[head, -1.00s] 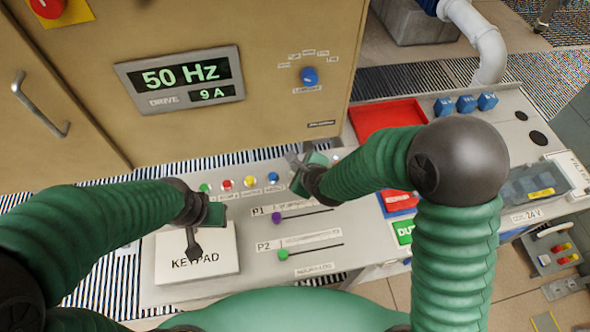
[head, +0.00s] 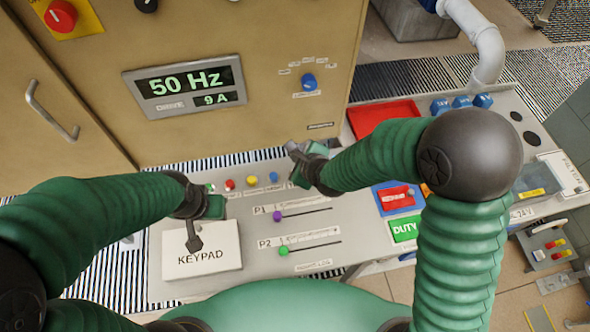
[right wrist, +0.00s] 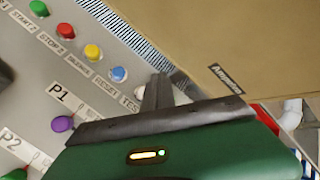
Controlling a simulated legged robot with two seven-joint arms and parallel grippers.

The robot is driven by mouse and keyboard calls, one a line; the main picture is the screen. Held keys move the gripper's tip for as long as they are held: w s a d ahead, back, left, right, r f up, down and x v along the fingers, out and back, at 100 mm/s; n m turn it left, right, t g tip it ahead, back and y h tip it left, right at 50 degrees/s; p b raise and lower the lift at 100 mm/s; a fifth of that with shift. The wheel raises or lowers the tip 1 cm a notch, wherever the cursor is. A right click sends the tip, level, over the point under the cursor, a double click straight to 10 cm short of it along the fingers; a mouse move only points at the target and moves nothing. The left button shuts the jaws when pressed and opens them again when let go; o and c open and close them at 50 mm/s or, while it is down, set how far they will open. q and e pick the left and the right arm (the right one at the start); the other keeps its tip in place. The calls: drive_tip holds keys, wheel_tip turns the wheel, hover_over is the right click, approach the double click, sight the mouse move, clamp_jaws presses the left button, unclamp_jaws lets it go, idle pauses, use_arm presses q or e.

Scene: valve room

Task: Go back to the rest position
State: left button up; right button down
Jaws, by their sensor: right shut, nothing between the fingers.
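My right gripper (head: 294,151) is shut and empty. In the head view it hovers above the back edge of the grey console (head: 215,288), right of the row of coloured buttons and close to the tan cabinet. In the right wrist view its shut fingers (right wrist: 158,92) are beside the blue button, with nothing between them. My left gripper (head: 194,243) points down over the white keypad box (head: 225,258). Its fingertips look dark and close together, but I cannot tell whether they are open or touching the box.
The tan cabinet (head: 235,35) with its 50 Hz display (head: 185,85) stands behind the console. A purple slider knob (head: 278,216) and a green one (head: 283,251) sit in front of my right gripper. A red tray (head: 378,118) lies to the right, partly behind my right arm.

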idle(0.3)
use_arm(q)
drive_tip(key=shift+w+f+b, duration=0.1)
drive_tip(key=shift+f+b, duration=0.3)
drive_tip(key=shift+f, duration=0.2)
drive_tip(key=shift+s+d+b, duration=0.15)
drive_tip(key=shift+s+b, duration=0.05)
drive_tip(key=shift+b, duration=0.15)
drive_tip(key=shift+f, duration=0.1)
use_arm(e)
drive_tip(key=s+d+r+n+g+h, duration=0.1)
drive_tip(key=s+d+n+g+h, duration=0.2)
drive_tip(key=s+d+n, duration=1.5)
drive_tip(key=d+n+g, duration=0.1)
drive_tip(key=n+g, duration=0.1)
drive_tip(key=n, duration=0.2)
drive_tip(key=shift+d+g+h, duration=0.25)
drive_tip(key=shift+g+h, duration=0.05)
drive_tip(key=shift+g, duration=0.1)
